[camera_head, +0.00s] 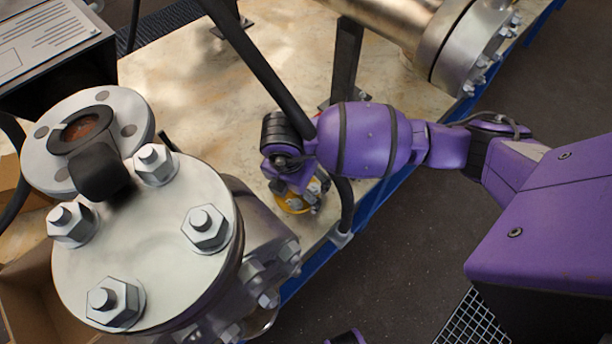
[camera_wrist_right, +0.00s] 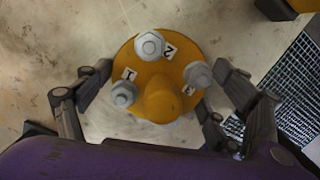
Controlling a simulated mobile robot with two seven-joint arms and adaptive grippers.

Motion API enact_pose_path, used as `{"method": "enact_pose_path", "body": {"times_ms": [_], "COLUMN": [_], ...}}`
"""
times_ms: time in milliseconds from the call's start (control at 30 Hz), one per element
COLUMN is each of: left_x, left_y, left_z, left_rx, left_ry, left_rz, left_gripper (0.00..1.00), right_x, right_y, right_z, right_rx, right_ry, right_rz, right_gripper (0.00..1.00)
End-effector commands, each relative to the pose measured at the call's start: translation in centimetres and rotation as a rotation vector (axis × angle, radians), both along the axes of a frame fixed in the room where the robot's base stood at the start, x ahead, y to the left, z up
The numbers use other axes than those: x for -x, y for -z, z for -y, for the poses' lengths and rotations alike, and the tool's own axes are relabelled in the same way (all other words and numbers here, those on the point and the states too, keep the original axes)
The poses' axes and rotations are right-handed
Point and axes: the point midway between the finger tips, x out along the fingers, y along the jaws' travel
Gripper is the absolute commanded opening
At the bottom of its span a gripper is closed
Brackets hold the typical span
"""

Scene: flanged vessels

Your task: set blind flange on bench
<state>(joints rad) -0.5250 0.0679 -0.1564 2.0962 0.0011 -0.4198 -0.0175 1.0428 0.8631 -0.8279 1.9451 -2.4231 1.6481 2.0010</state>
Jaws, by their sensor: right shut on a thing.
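The yellow blind flange (camera_wrist_right: 182,52) is a round disc with a central knob and three grey bolts beside tags marked 1, 2 and 3. My right gripper (camera_wrist_right: 155,85) has a finger on either side of it and is shut on it. In the head view, the flange (camera_head: 293,204) shows partly below my right gripper (camera_head: 297,184), over the pale bench (camera_head: 205,95) near its front edge. I cannot tell whether it touches the bench top. My left gripper is not in view.
A large bolted vessel flange (camera_head: 150,250) fills the lower left. A flanged metal pipe (camera_head: 405,25) lies across the top right. Dark struts stand near my right arm. Another yellow object (camera_wrist_right: 280,9) shows at the wrist view's upper right. Bare bench lies behind the gripper.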

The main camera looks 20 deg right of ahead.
Motion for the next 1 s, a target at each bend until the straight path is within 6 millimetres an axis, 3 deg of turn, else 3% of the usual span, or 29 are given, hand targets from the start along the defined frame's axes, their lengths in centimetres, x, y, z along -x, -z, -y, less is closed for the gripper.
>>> {"method": "enact_pose_path", "body": {"times_ms": [333, 367, 467, 833, 1000], "left_x": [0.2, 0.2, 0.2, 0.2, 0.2], "left_y": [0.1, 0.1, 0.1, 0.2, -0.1], "left_z": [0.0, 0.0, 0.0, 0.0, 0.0], "left_rx": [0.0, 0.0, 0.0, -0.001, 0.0], "left_ry": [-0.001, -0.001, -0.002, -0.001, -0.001], "left_rz": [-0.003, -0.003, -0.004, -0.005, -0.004], "left_gripper": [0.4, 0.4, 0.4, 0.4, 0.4], "right_x": [-0.2, -0.1, -0.1, -0.1, -0.1], "right_y": [0.0, 0.2, 0.2, 0.1, -1.4], "right_z": [-0.1, -0.1, 0.0, 0.0, -0.3], "right_rx": [-0.003, -0.002, -0.001, -0.001, -0.003], "right_ry": [-0.001, 0.0, 0.0, 0.0, -0.001], "right_rz": [0.007, 0.002, 0.003, 0.003, 0.006], "right_gripper": [0.54, 0.86, 0.99, 1.0, 1.0]}}
